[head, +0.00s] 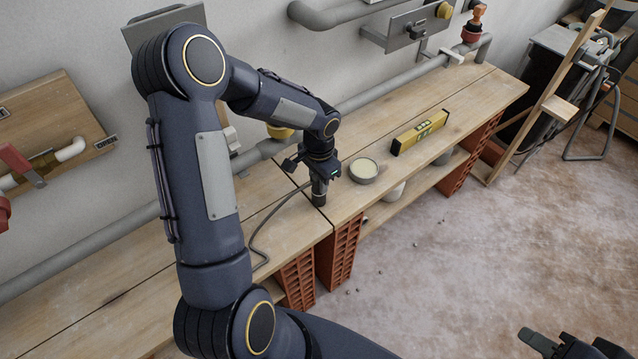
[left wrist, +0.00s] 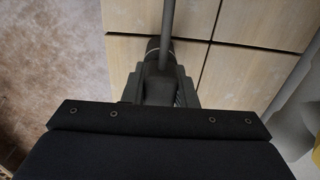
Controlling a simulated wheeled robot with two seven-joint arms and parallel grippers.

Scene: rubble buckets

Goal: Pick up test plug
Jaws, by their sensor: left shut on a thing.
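The test plug (head: 319,198) is a dark, short cylinder with a grey hose, near the front edge of the wooden bench. My left gripper (head: 320,179) points down over it and is shut on it. The plug looks upright; I cannot tell whether its lower end touches the bench. In the left wrist view, the plug (left wrist: 153,46) shows beyond the jaws of my left gripper (left wrist: 160,88), partly hidden by the hose. My right gripper (head: 568,345) is at the bottom right, partly cut off, with its fingers apart and empty, over the floor.
The plank bench (head: 440,110) stands on red bricks (head: 340,250). A round tin (head: 363,171) stands just right of my left gripper, with a yellow level (head: 420,132) further right. A grey pipe (head: 390,88) runs along the wall.

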